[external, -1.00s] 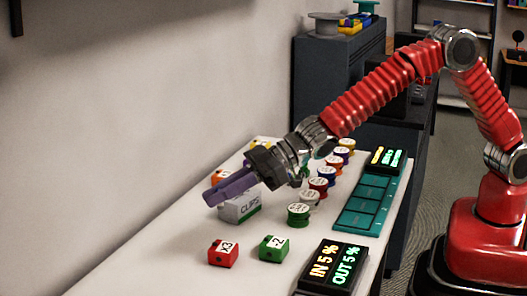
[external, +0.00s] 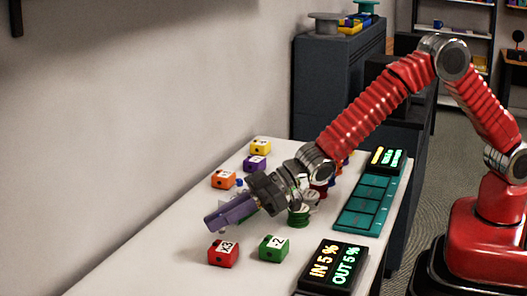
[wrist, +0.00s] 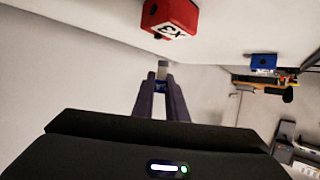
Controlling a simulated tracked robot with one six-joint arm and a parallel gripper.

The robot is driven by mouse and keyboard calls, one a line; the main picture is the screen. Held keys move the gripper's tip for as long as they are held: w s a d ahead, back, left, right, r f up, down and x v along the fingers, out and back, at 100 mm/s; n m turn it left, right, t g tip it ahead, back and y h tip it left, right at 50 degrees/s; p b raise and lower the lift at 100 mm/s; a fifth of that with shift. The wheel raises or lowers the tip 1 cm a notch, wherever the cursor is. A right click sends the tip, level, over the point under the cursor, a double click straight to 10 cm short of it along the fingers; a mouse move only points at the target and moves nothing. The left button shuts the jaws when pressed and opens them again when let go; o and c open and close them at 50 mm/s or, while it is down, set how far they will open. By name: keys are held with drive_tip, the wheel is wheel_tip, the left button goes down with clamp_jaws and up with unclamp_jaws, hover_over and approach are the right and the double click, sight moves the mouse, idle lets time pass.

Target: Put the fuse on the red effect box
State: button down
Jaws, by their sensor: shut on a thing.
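My gripper (external: 212,222) has purple fingers and reaches down and left over the white table, just above and behind the red effect box (external: 223,253), marked x3. In the wrist view the fingers (wrist: 160,84) are shut on a small fuse, pale grey with a blue part (wrist: 162,72), held at their tips. The red effect box also shows in the wrist view (wrist: 170,17), ahead of the fuse and apart from it.
A green -2 box (external: 274,248) stands right of the red one. Orange (external: 223,179), purple (external: 254,163) and yellow (external: 260,147) boxes stand farther back. A lit IN/OUT display (external: 333,267) and a teal tray (external: 366,205) line the right edge. The front left of the table is clear.

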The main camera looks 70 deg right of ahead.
sight(225, 230)
drive_tip(key=shift+f, duration=0.15)
drive_tip(key=shift+f, duration=1.75)
drive_tip(key=c, duration=1.8)
unclamp_jaws()
drive_tip(key=shift+o, duration=0.2)
drive_tip(key=shift+s+d+r, duration=0.3)
drive_tip(key=shift+s+d, duration=0.05)
drive_tip(key=shift+d, duration=0.05)
drive_tip(key=v, duration=1.1)
drive_tip(key=shift+f, duration=0.15)
